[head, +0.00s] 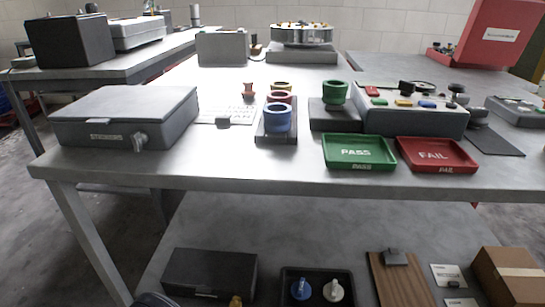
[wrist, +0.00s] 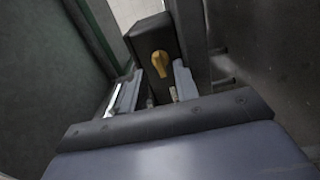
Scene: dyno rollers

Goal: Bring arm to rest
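My gripper (wrist: 153,82) shows in the wrist view with its two pale fingers apart and nothing seen clasped between them. Beyond the fingertips is a dark box (wrist: 150,32) with a yellow knob (wrist: 160,62) on its face. The distance from the fingers to that box is hard to tell.
The metal table (head: 230,172) holds a grey STICKERS box (head: 125,118), colored cups, a green PASS tray (head: 358,152) and a red FAIL tray (head: 437,155). Below are a dark box (head: 210,272), a black tray (head: 318,275) with knobs and a cardboard box (head: 510,275).

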